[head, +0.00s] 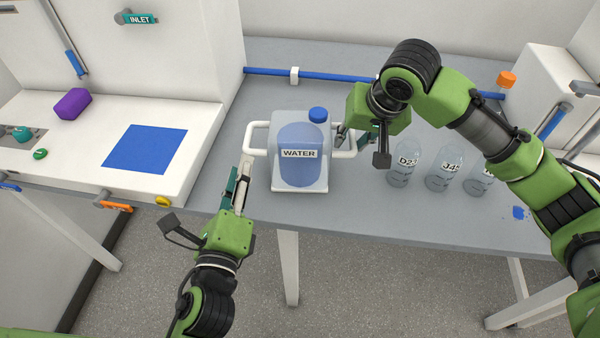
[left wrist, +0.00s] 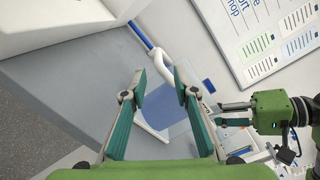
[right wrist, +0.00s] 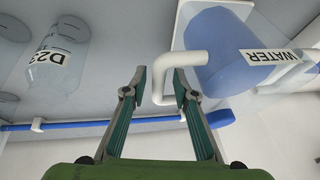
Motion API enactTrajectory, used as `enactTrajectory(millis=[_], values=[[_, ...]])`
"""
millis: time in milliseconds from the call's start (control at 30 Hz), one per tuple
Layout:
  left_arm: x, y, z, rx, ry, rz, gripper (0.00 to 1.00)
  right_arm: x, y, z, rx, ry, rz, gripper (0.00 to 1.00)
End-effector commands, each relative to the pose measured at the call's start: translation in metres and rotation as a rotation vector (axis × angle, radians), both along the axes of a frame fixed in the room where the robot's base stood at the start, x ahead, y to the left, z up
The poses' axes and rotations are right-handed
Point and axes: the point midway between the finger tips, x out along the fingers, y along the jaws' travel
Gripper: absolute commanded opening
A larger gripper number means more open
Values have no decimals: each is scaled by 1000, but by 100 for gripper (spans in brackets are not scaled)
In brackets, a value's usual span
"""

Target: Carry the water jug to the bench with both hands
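The water jug (head: 298,170) is a clear container of blue water with a blue cap, a WATER label and a white side handle on each side. It stands upright on the grey table. My left gripper (head: 243,180) is at the left handle (head: 257,138). In the left wrist view its fingers (left wrist: 160,82) are spread, with the handle (left wrist: 164,66) in the gap or just beyond. My right gripper (head: 358,139) is at the right handle. In the right wrist view its fingers (right wrist: 160,86) are apart, and the handle (right wrist: 158,75) shows between the tips. Contact is unclear.
Several clear labelled bottles (head: 443,169) stand right of the jug. A blue rail (head: 335,77) runs behind it. At left, a white bench (head: 80,165) carries a blue square (head: 146,149) and a purple block (head: 73,104).

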Motion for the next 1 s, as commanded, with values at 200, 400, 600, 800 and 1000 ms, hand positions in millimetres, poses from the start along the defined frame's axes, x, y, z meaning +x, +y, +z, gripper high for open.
enactTrajectory(millis=[200, 400, 600, 800, 1000], values=[[-19, 1, 0, -1, 0, 1, 27, 0, 0, 0, 0, 0, 0, 26], [-23, 1, 0, -1, -1, 1, 27, -3, -1, 9, 1, -3, 0, 26], [-23, 1, 0, -1, -1, 0, 27, -17, -7, 44, 2, -4, 1, 26], [-23, 1, 0, 0, -1, 0, 27, -33, -14, 81, 1, -5, 1, 26], [-23, 1, 0, 0, -1, 0, 27, -44, -18, 104, 1, -2, 0, 26]])
